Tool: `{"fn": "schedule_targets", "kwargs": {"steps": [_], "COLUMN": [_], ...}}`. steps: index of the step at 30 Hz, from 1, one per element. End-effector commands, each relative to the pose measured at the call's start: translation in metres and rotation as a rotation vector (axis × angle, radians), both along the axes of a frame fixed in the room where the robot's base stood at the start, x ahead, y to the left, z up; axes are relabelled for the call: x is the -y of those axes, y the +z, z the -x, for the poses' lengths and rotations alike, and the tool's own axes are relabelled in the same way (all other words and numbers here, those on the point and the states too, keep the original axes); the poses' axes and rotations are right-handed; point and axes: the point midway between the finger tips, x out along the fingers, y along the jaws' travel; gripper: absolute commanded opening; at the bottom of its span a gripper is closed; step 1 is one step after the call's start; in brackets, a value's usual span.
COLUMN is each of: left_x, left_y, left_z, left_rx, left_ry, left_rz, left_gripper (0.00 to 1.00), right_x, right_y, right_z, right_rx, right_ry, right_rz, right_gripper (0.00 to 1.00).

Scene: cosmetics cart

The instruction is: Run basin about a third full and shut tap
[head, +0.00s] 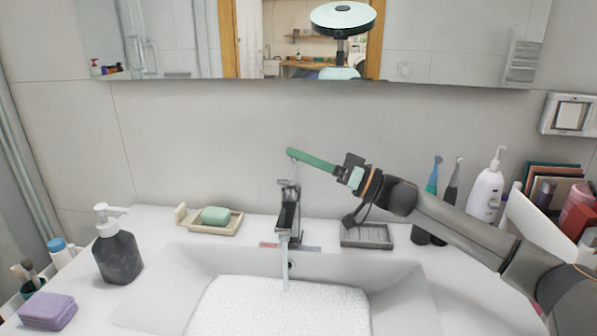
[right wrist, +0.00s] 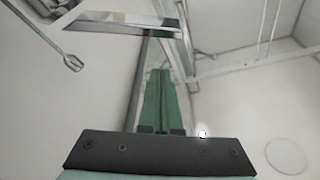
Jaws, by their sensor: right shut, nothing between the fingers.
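The tap (head: 289,212) stands at the back of the basin (head: 400,290), and a stream of water (head: 285,262) runs from its spout. Speckled white water (head: 275,308) spreads over the basin floor; its exact depth is hard to tell. My right gripper (head: 292,153) reaches in from the right, its green fingers shut and empty, with the tips just above the tap's top. A thin piece of the tap rises close to the fingertips; I cannot tell whether they touch. The right wrist view shows the closed fingers (right wrist: 162,95). My left gripper is out of view.
A green soap on a dish (head: 215,216) and a dark dispenser (head: 117,250) stand left of the tap. A grey ridged tray (head: 367,236) lies under my right arm. Toothbrushes and a white bottle (head: 485,190) stand at right. The mirror (head: 160,40) is behind.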

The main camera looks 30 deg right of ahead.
Motion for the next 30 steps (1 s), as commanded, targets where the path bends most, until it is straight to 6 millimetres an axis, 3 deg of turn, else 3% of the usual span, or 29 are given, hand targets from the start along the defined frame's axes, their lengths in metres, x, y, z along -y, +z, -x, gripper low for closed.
{"fn": "schedule_targets", "kwargs": {"steps": [10, 30], "left_x": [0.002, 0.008], "left_y": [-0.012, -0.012], "left_z": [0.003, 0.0], "left_rx": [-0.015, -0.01], "left_ry": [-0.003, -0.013], "left_rz": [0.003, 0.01], "left_gripper": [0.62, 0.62], "right_x": [-0.011, -0.016], "right_y": [-0.03, -0.043], "right_z": [0.01, 0.016], "right_rx": [-0.002, 0.06], "right_ry": [0.001, 0.0], "right_rz": [-0.001, 0.047], "right_gripper": [0.0, 0.0]}}
